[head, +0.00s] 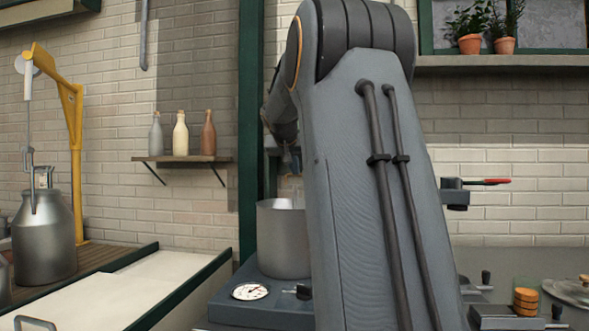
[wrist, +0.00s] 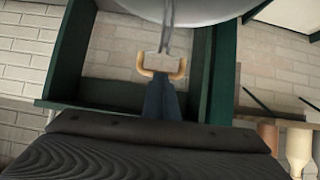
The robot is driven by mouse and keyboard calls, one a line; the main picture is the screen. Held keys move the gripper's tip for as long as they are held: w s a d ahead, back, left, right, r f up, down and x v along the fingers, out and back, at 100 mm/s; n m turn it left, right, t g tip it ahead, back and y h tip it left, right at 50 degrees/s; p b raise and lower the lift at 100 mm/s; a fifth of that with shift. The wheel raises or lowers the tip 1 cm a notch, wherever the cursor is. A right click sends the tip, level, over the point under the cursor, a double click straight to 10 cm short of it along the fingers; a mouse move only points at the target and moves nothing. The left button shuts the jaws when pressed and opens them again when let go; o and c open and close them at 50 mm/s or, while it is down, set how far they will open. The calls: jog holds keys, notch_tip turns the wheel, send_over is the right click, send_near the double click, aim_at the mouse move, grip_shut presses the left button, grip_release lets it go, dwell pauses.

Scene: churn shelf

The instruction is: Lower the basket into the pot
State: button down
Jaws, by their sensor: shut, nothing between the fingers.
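The pot (head: 281,240) is a tall grey metal vessel on a blue-grey base, left of my arm in the head view. Its pale rounded form crosses the top of the wrist view (wrist: 205,10). My gripper (wrist: 161,66), with tan finger parts, is shut and empty near the pot. In the head view it is partly hidden by my arm, above the pot's mouth. A thin grey wire (wrist: 166,38) runs between the gripper area and the pot; I cannot tell if it belongs to the basket. The basket itself and the pot's inside are not clearly visible.
A dial gauge (head: 250,291) sits before the pot. A yellow hoist (head: 76,160) and a metal churn (head: 44,243) stand at left. A wall shelf (head: 183,158) holds three bottles. A red-handled fitting (head: 490,182) and orange discs (head: 526,301) are at right.

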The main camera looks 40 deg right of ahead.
jog(key=w+d+r+p+v, duration=0.1)
jog(key=r+v, duration=0.1)
jog(key=v, duration=1.1)
jog(key=shift+r, duration=0.1)
